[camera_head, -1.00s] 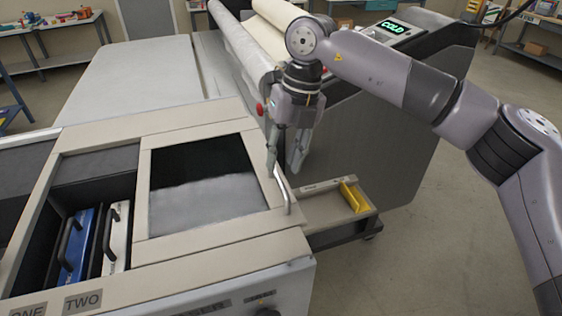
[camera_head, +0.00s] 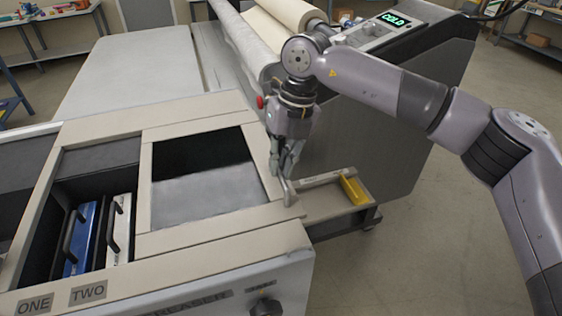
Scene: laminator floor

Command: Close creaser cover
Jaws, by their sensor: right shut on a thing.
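The beige creaser (camera_head: 205,244) fills the lower left, with the word "CREASER" partly readable on its front. Its cover (camera_head: 148,214) appears as a beige frame around a dark and grey window (camera_head: 205,180); I cannot tell whether it lies fully flush. A metal bar handle (camera_head: 288,190) stands at the cover's right edge. My right gripper (camera_head: 287,172) comes down from above, shut on this handle; its fingers hide the handle's upper part. My left gripper is not in view.
Left of the cover, a well holds a blue cassette (camera_head: 82,238) and a white cassette (camera_head: 118,230), above labels ONE and TWO. A side tray (camera_head: 318,204) with a yellow piece (camera_head: 353,190) sits right of the handle. The laminator (camera_head: 385,110) stands behind. Floor is clear at lower right.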

